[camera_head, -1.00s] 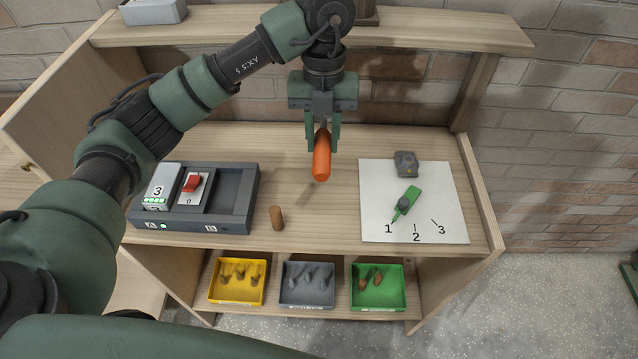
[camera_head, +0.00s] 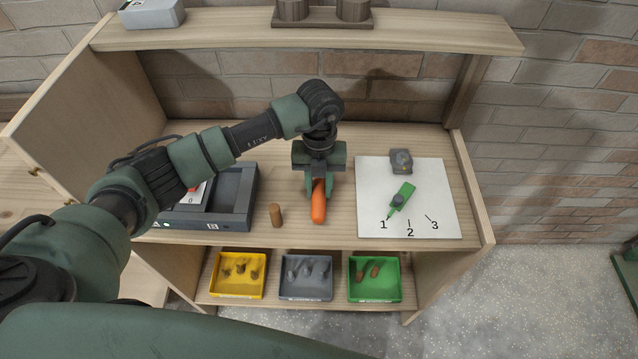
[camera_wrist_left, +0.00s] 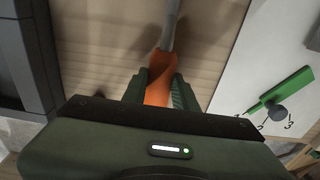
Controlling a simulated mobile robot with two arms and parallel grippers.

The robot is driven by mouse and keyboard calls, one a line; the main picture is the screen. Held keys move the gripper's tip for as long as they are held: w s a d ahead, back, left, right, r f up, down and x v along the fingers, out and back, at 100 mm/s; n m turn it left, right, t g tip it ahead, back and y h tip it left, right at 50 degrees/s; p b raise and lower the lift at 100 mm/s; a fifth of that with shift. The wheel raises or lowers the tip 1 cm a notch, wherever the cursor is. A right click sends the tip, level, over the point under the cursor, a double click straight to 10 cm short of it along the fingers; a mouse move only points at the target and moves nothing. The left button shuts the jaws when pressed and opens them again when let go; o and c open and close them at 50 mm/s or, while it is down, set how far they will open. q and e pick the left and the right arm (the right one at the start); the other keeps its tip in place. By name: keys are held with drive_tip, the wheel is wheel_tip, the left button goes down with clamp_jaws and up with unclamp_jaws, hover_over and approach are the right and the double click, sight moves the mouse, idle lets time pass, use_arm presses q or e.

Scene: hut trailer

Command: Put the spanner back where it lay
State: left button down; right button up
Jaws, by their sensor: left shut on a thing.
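The spanner has an orange handle (camera_head: 318,206), and its grey metal shaft (camera_wrist_left: 172,22) shows in the left wrist view. My left gripper (camera_head: 318,192) is shut on the handle, with one finger on each side of it. It holds the spanner low over the bare middle of the wooden bench top, between the dark switch box and the white card. I cannot tell whether the spanner touches the wood. Its far end is hidden by the gripper in the head view. My right gripper is not in view.
A brown peg (camera_head: 276,215) stands just left of the spanner. The dark switch box (camera_head: 236,200) is farther left. The white card (camera_head: 440,190) with a green pointer (camera_head: 404,194) lies right. Yellow (camera_head: 237,292), grey (camera_head: 306,293) and green (camera_head: 375,293) trays sit on the shelf below.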

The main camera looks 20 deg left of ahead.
sight(319, 184)
use_arm(q)
drive_tip(key=shift+f, duration=0.15)
drive_tip(key=c, duration=1.1)
unclamp_jaws()
drive_tip(key=shift+r, duration=0.35)
drive_tip(key=shift+w+r, duration=0.1)
drive_tip(key=shift+r, duration=0.2)
wheel_tip(319, 184, up, 11)
drive_tip(key=b, duration=0.3)
drive_tip(key=shift+w, duration=0.4)
drive_tip(key=shift+a, duration=0.1)
